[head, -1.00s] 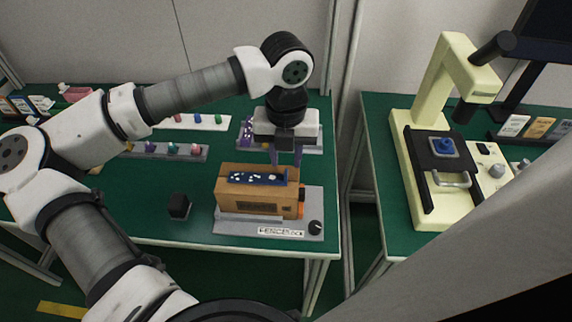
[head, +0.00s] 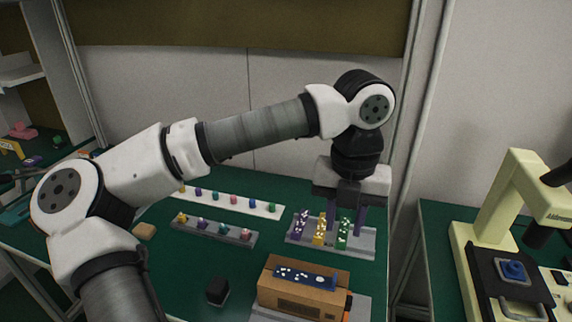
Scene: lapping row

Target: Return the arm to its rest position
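My arm reaches from the lower left up and across the head view, with the wrist bent down at the right. My gripper (head: 346,226) points down over the green bench (head: 225,268). Its two purple fingers stand apart with nothing held between them. It hangs in front of or above a grey tray (head: 370,241) that bears purple, yellow and green speckled pieces. Whether the fingertips touch anything there cannot be told.
A brown box-shaped machine (head: 290,296) with a blue speckled strip on top stands below the gripper. A white rack (head: 262,207) and a grey rack (head: 210,232) hold small coloured knobs. A black block (head: 217,291) lies near. A cream microscope stand (head: 475,245) is at the right.

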